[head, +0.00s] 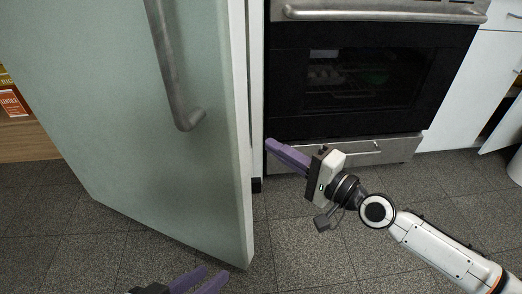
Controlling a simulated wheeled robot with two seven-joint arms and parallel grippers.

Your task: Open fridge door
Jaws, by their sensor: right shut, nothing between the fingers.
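The fridge door (110,90) is a large pale green panel filling the left of the head view. Its long grey metal handle (172,70) runs down near the door's right side and ends in a curved foot. The door's right edge is nearest me, and the door stands at an angle to the oven front. The fridge inside is not visible. My right gripper (268,146) is shut and empty, with purple fingers pointing left, right of the door edge and apart from the handle.
A black oven (365,85) with a steel handle and a lower drawer stands behind my right gripper. White cabinets (470,85) are at the right. Boxes (12,103) sit on a wooden shelf at the far left. The grey tiled floor (310,245) is open in front.

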